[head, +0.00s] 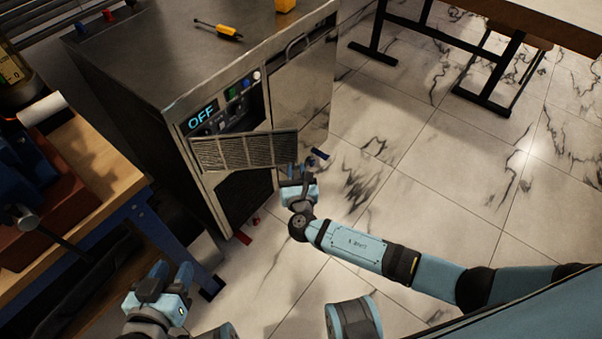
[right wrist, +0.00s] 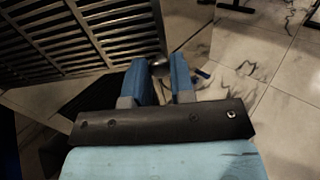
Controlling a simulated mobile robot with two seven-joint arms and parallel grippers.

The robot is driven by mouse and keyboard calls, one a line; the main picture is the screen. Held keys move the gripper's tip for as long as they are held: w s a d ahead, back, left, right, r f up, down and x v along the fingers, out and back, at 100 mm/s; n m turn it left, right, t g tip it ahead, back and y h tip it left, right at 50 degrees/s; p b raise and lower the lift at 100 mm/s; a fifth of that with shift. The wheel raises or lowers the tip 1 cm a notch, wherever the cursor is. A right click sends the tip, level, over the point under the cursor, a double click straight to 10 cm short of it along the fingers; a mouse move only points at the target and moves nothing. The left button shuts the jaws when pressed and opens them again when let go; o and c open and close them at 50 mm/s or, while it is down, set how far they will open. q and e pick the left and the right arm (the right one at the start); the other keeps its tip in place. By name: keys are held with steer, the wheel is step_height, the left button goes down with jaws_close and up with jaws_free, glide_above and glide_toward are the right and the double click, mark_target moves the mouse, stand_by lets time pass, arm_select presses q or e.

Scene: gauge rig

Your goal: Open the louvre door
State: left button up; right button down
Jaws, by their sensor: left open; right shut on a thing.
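The louvre door (head: 245,151) is a slatted metal panel on the front of the steel cabinet (head: 190,62). It stands out at an angle from the cabinet front, with a dark opening (head: 247,200) below it. In the right wrist view the louvre door (right wrist: 70,38) fills the upper left. My right gripper (head: 291,172) is at the door's right end. Its blue fingers (right wrist: 166,80) are shut on a small rounded metal knob (right wrist: 160,67) at the door's edge, partly hidden by the fingers. My left gripper (head: 168,283) is open and empty at the lower left, away from the door.
A panel reading OFF (head: 203,116) with coloured buttons is above the door. A yellow-handled tool (head: 220,30) lies on the cabinet top. A wooden workbench (head: 95,165) with blue legs stands at left, near my left gripper.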

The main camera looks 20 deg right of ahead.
arm_select(q)
steer(key=shift+r, duration=0.25)
arm_select(e)
steer(key=shift+s, duration=0.15)
arm_select(q)
steer(key=shift+f, duration=0.15)
arm_select(e)
steer(key=c, duration=1.1)
jaws_free()
arm_select(q)
steer(key=shift+s+f, duration=0.15)
steer(key=shift+f, duration=0.05)
arm_select(e)
steer(key=shift+o, duration=0.5)
arm_select(q)
steer(key=shift+s, duration=0.1)
